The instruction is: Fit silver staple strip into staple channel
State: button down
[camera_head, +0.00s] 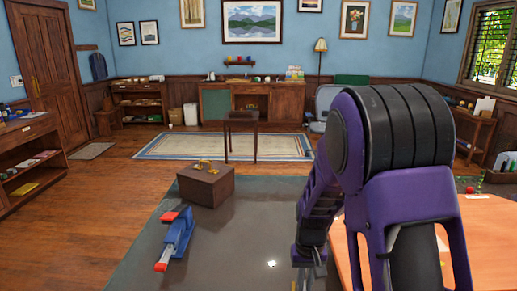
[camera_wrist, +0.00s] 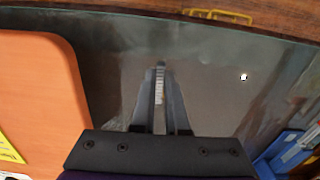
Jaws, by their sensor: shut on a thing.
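My gripper (camera_wrist: 160,72) is shut on the silver staple strip (camera_wrist: 159,90), which shows as a thin pale strip between the two fingers in the wrist view. In the head view, the lower end of my arm hangs over the grey table, and the strip cannot be made out. The blue and red stapler (camera_head: 177,239) lies on the table, left of my gripper and apart from it. A blue part of it also shows at the lower right of the wrist view (camera_wrist: 290,150). Its staple channel is too small to make out clearly.
A brown wooden box (camera_head: 206,186) with brass-coloured fittings stands at the table's far edge. An orange board (camera_head: 480,240) lies at the right, partly behind my arm; it is at the left in the wrist view. The grey tabletop (camera_head: 245,235) between stapler and gripper is clear.

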aim_at(160, 266)
jog(key=k+j, duration=0.1)
jog(key=j, duration=0.2)
jog(key=k+j+z, duration=0.1)
jog(key=j, duration=0.2)
jog(key=k+j, duration=0.2)
jog(key=j+z, duration=0.15)
jog(key=j, duration=0.65)
jog(key=j+z, duration=0.1)
jog(key=j, duration=0.6)
jog(key=i+j, duration=0.2)
jog(key=i+j+z, duration=0.1)
jog(key=j, duration=0.35)
jog(key=i, duration=0.1)
